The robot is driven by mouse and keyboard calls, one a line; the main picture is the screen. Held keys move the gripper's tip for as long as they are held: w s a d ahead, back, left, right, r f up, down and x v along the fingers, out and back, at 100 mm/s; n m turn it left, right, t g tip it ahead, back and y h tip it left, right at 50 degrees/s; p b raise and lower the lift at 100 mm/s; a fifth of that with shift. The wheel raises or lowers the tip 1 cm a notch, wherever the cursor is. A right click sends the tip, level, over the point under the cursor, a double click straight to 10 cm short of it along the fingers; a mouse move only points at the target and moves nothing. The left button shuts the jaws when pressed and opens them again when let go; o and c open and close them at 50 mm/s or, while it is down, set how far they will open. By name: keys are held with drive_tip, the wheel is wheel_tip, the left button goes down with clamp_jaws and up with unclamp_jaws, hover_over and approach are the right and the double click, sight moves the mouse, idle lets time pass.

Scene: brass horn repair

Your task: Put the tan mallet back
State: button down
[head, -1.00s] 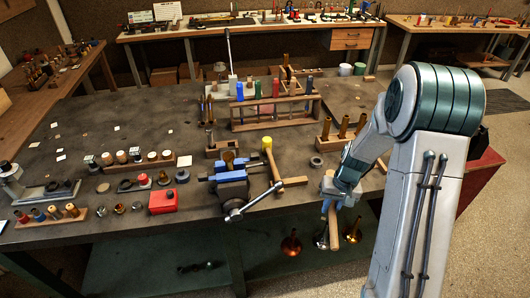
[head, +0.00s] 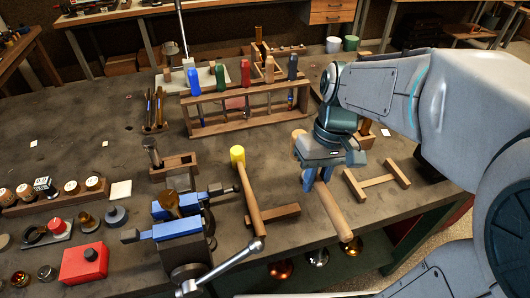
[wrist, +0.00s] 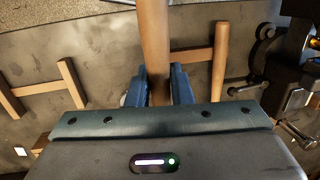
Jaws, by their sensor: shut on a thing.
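My gripper (head: 316,180) is shut on the wooden handle of the tan mallet (head: 333,210). In the head view the handle slants down toward the bench's front edge; a tan end, likely the mallet's head, shows behind the gripper, mostly hidden. In the wrist view the handle (wrist: 154,40) runs up from between my fingers (wrist: 158,88). An empty wooden cradle (head: 377,181) lies on the bench right of the handle; it also shows at left in the wrist view (wrist: 45,88). The mallet appears held above the bench, apart from this cradle.
A yellow-headed mallet (head: 238,155) rests on another cradle (head: 273,217) left of my gripper. A blue vise (head: 180,230) stands further left. A wooden rack (head: 240,110) of colored-handled tools stands behind. My arm hides the bench at back right.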

drive_tip(key=p, duration=0.1)
hover_over(274, 190)
drive_tip(key=f, duration=0.6)
drive_tip(key=shift+w+d+f, duration=0.1)
drive_tip(key=shift+w+f, duration=0.15)
drive_tip(key=shift+f, duration=0.15)
drive_tip(key=shift+f+p, duration=0.3)
drive_tip(key=shift+f, duration=1.75)
drive_tip(key=c, duration=1.3)
unclamp_jaws()
drive_tip(key=shift+f, duration=0.15)
wheel_tip(274, 190, up, 12)
drive_tip(key=w+d, duration=0.2)
drive_tip(key=s+d, duration=0.1)
drive_tip(key=s, duration=0.1)
drive_tip(key=s+d+r+m+t, duration=0.1)
drive_tip(key=s+d, duration=0.1)
drive_tip(key=s+d+r+t, duration=0.1)
drive_tip(key=s+d, duration=0.1)
drive_tip(key=s, duration=0.1)
drive_tip(key=shift+d+m+h, duration=0.15)
drive_tip(key=shift+m+h, duration=0.15)
drive_tip(key=s+d+f+m+t, duration=0.1)
drive_tip(key=s+d+t, duration=0.1)
drive_tip(key=s+d, duration=0.2)
drive_tip(key=shift+s+d+f+m+t+h, duration=0.3)
drive_tip(key=shift+s+d+h, duration=0.1)
drive_tip(key=shift+s, duration=1.35)
